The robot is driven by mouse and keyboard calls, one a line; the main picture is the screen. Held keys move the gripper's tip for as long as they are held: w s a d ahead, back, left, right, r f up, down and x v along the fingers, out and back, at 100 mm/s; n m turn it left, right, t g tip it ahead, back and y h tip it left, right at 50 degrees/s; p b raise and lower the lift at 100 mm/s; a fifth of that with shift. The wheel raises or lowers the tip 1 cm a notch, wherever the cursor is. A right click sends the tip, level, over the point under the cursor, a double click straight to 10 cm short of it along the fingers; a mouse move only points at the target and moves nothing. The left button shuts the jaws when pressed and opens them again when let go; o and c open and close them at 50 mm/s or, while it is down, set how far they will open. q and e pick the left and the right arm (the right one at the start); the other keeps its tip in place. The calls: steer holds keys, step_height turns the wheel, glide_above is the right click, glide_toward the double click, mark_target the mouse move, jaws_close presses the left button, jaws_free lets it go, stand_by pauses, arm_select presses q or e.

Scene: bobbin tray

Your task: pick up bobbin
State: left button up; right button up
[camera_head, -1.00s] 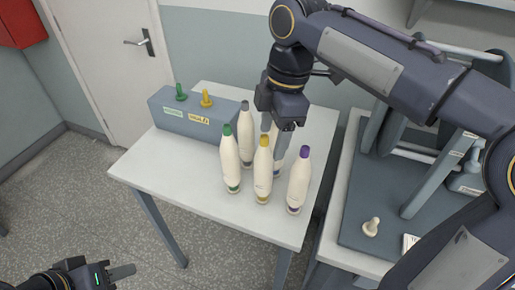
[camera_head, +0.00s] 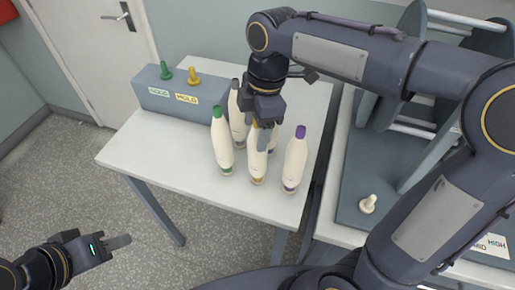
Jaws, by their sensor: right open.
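Several cream bobbins with coloured tips stand upright on a white table (camera_head: 135,150). They include a green-tipped bobbin (camera_head: 223,150), a yellow-banded bobbin (camera_head: 257,168), a purple-tipped bobbin (camera_head: 294,163) and a dark-tipped bobbin (camera_head: 237,122). Another bobbin (camera_head: 272,140) is mostly hidden behind my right gripper. My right gripper (camera_head: 264,140) points down, open, at the top of the yellow-banded bobbin and hides part of it. I cannot tell whether it touches it. My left gripper (camera_head: 122,242) is low at the left, away from the table. Its jaw gap does not show clearly.
A grey-blue box (camera_head: 180,105) with a green peg (camera_head: 165,73), a yellow peg (camera_head: 193,79) and labels stands at the table's back left. At right, a second bench holds a grey frame and a small cream peg (camera_head: 368,204). The table's front left is clear.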

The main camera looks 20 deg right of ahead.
jaws_close()
stand_by(0.3)
steer(key=shift+r, duration=0.1)
